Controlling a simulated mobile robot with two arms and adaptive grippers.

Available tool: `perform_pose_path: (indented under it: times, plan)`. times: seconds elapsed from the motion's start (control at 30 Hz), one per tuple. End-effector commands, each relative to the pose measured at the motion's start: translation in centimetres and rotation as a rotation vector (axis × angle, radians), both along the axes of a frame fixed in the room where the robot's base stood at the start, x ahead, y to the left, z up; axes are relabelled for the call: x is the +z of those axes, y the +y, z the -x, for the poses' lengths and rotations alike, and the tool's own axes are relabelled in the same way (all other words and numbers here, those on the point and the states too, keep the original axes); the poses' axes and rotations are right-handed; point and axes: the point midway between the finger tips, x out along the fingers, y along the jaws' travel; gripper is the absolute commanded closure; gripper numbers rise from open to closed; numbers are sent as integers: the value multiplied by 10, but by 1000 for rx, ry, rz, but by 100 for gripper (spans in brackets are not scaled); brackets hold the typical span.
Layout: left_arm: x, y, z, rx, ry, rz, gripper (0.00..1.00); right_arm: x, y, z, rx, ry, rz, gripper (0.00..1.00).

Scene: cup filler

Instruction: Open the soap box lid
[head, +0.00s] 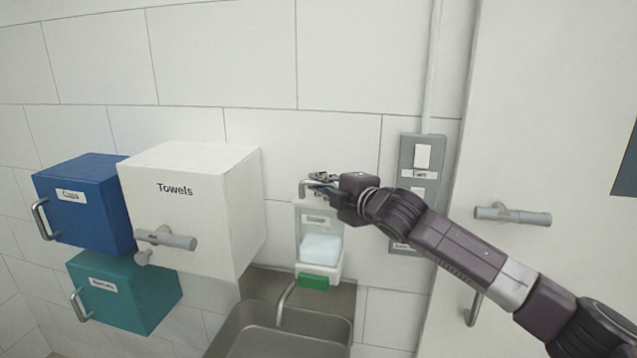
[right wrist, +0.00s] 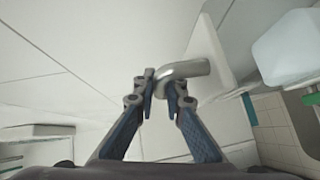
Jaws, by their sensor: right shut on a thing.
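The soap box (head: 337,266) is a small white wall unit with a label on its front and a pale white block showing in its lower part. A bent metal handle (head: 303,187) is at its top; it also shows large in the right wrist view (right wrist: 190,68), joined to a white panel (right wrist: 222,50). My right gripper (head: 320,183) is at the top of the box, shut on this handle, with the handle's end between the fingertips (right wrist: 162,84). The gripper partly hides the box's top edge, so I cannot tell how far the lid is raised. My left gripper is not in view.
A metal sink (head: 235,328) with a curved tap (head: 283,302) is below the box. A white Towels cabinet (head: 195,215) juts out left, beside blue (head: 85,200) and teal (head: 130,290) cabinets. A Fan switch panel (head: 421,160) and door handle (head: 513,215) are right.

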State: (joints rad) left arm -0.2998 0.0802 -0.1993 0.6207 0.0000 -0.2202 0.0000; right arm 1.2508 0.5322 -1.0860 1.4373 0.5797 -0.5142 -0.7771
Motion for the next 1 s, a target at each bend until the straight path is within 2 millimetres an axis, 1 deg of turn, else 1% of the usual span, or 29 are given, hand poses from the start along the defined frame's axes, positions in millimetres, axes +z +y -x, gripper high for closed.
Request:
perform_pose_path:
  times: [0.03,0.17,0.3,0.4,0.5,0.67,1.0]
  plan:
    - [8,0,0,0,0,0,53,3,0,0,-1,11,-2,100]
    - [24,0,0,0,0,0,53,7,-1,-2,-2,44,-12,100]
    - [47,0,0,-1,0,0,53,12,-2,-5,-2,96,-28,100]
    - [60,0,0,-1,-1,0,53,13,-2,-7,-2,142,-44,100]
    - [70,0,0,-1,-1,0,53,15,-3,-10,-1,191,-62,100]
    - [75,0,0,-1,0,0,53,15,-5,-16,-1,282,-93,100]
    - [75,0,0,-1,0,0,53,17,-8,-28,-1,482,-159,100]
